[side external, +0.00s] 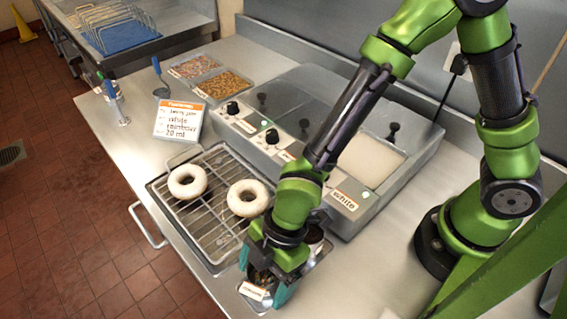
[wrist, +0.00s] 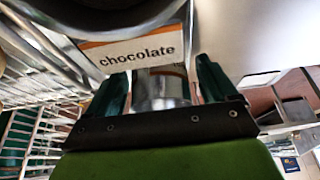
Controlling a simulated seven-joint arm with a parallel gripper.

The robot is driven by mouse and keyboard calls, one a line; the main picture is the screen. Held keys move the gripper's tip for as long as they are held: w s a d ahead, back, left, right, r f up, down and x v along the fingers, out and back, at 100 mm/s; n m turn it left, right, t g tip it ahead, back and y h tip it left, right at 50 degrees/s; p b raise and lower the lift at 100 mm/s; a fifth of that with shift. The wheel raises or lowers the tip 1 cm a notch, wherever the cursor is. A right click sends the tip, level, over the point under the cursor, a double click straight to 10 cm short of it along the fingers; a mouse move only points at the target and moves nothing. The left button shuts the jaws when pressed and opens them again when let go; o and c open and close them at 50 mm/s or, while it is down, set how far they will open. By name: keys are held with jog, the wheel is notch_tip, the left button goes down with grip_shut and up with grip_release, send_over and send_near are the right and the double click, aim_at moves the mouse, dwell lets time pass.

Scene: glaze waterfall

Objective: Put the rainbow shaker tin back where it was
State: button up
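My gripper (side external: 266,276) points down at the front edge of the counter, just below the wire rack. In the wrist view my two teal fingers (wrist: 163,85) stand on either side of a silver tin (wrist: 162,92) with an orange-brown band. I cannot read a label on this tin, so I cannot tell whether it is the rainbow shaker. Whether the fingers press on it is also unclear. A "chocolate" label (wrist: 137,53) shows just beyond it. In the side view a small white label (side external: 252,291) lies beside my fingers, and my gripper hides most of the tin.
A wire rack (side external: 207,228) holds two white-glazed doughnuts (side external: 187,182) to the left. A dark-topped round container (side external: 314,236) stands close behind my gripper. The steel glazing unit (side external: 300,140) fills the back. A written card (side external: 179,120) and sprinkle trays (side external: 224,85) stand further off.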

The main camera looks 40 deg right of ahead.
jog(key=v, duration=1.2)
jog(key=w+d+r+m+t+h, duration=0.1)
jog(key=d+r+m+t, duration=0.2)
jog(key=d+r+m, duration=0.3)
jog(key=w+d+r+m+t+h, duration=0.1)
jog(key=d+r+m+t, duration=0.3)
jog(key=d+m, duration=1.2)
notch_tip(320, 180, up, 2)
jog(key=d, duration=0.2)
jog(key=shift+d+h, duration=0.25)
jog(key=shift+h, duration=0.05)
jog(key=shift+r, duration=0.15)
